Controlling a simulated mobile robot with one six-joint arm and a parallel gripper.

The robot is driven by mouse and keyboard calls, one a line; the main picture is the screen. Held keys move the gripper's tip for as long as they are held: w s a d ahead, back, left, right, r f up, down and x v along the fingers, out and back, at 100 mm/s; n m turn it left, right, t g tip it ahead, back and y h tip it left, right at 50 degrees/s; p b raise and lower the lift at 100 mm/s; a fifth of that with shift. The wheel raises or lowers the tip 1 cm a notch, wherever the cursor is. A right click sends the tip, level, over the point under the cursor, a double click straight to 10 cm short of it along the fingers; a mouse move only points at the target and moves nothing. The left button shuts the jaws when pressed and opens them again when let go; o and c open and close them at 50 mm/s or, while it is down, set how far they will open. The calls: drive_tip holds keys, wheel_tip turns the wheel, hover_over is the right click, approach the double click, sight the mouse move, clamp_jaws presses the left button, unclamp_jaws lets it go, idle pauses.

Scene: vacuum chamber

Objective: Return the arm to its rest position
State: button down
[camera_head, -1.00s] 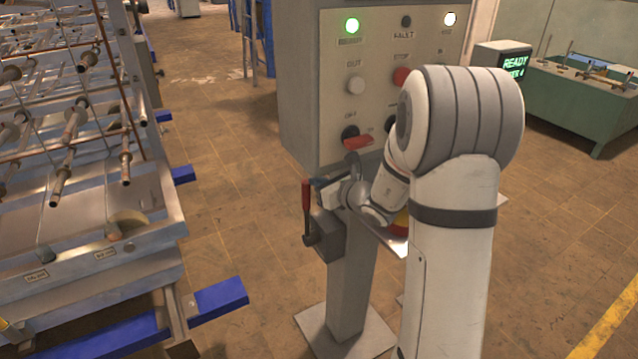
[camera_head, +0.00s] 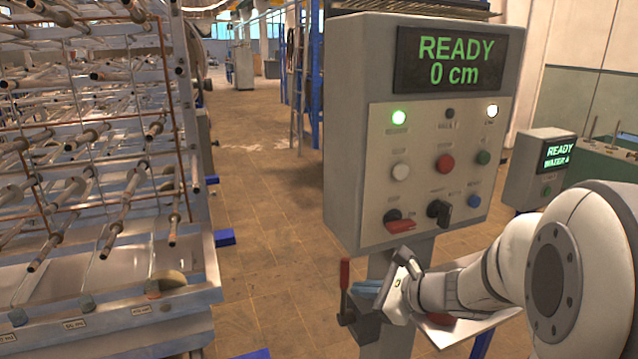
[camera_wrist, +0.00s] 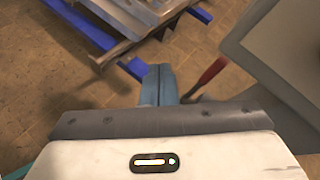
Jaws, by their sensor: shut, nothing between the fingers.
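My arm reaches in from the lower right of the head view, bent, with its wrist low in front of the control box's post. My gripper (camera_head: 368,288) points left, just below the control box (camera_head: 345,150). Its blue fingers are shut and empty. In the wrist view the closed gripper fingers (camera_wrist: 159,84) show at the middle, above the floor. A lever with a red handle (camera_head: 345,273) stands close beside the fingertips in the head view. The red handle also shows in the wrist view (camera_wrist: 211,73), right of the fingers. I cannot tell whether they touch.
A metal rack with several rods (camera_head: 100,180) stands at the left. A smaller READY box (camera_head: 535,165) stands at the right. Floor (camera_head: 270,235) between rack and box is clear.

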drive_tip(key=s+a+n+g+h+p, duration=0.1)
drive_tip(key=s+a+n+g+h, duration=0.15)
drive_tip(key=s+n, duration=0.35)
drive_tip(key=s+a+n+g+h+p, duration=0.1)
drive_tip(key=s+n+g, duration=0.2)
drive_tip(key=s+n, duration=0.3)
drive_tip(key=s+d+r+n+h+p, duration=0.1)
drive_tip(key=s+d+r+n+h, duration=0.1)
drive_tip(key=s+d+n+h, duration=0.4)
drive_tip(key=n, duration=0.4)
drive_tip(key=shift+d, duration=0.2)
drive_tip(key=c, duration=2.1)
unclamp_jaws()
drive_tip(key=shift+g, duration=0.25)
